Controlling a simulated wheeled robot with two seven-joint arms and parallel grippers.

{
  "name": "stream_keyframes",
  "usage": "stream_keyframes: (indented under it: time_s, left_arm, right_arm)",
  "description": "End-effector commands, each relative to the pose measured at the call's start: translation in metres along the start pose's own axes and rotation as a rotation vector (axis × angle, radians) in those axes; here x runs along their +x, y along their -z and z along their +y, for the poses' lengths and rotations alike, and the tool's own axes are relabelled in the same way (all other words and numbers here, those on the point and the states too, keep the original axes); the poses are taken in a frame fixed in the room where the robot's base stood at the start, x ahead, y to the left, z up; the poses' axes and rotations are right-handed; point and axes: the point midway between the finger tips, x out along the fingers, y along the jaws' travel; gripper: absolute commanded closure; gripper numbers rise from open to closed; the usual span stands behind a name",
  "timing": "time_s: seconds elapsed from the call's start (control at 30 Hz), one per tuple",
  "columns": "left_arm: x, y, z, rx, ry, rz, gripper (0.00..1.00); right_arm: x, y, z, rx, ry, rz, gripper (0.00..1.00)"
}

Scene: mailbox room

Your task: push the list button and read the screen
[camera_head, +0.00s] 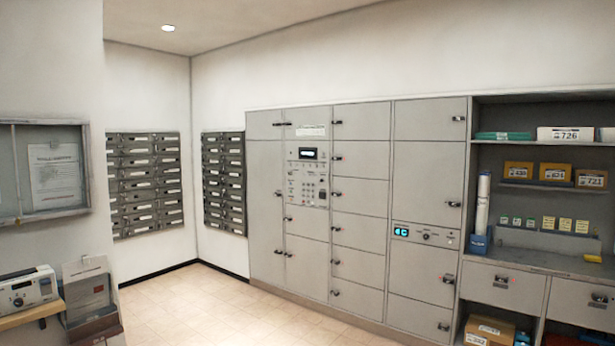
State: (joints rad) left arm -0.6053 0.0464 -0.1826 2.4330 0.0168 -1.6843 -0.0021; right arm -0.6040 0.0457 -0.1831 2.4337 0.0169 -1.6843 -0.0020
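A grey locker wall (360,228) stands across the room. Its control panel (308,176) has a small dark screen (308,154) at the top, with a keypad and small buttons below; their labels are too small to read. A second panel (425,235) farther right has a lit blue display (401,232) and a few controls. At the lower left, a white device (28,291) with a small display and controls sits on a wooden shelf. I cannot tell which control is the list button. Neither of my grippers is in view.
Dark mailbox banks (145,183) hang on the back walls. A shelf unit (543,262) with numbered boxes, a blue holder and drawers stands at the right. A leaflet holder (90,299) is at the lower left. The tiled floor (215,315) between is clear.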

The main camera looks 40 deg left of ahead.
Motion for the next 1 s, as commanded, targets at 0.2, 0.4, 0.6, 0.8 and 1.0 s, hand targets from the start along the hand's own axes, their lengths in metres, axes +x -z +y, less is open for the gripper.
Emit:
stream_keyframes:
  time_s: [0.2,0.4,0.6,0.8,1.0]
  left_arm:
    - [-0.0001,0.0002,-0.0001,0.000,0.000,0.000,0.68]
    - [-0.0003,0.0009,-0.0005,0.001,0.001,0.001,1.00]
    - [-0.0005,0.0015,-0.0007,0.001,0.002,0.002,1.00]
    - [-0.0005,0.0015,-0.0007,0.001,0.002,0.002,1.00]
    - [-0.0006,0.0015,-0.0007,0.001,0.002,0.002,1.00]
  right_arm:
    - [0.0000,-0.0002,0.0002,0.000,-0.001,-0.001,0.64]
    - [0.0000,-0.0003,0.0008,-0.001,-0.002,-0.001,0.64]
    - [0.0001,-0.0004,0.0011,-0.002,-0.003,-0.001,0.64]
    - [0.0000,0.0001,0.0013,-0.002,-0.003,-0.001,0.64]
    - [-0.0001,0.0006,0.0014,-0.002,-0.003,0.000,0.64]
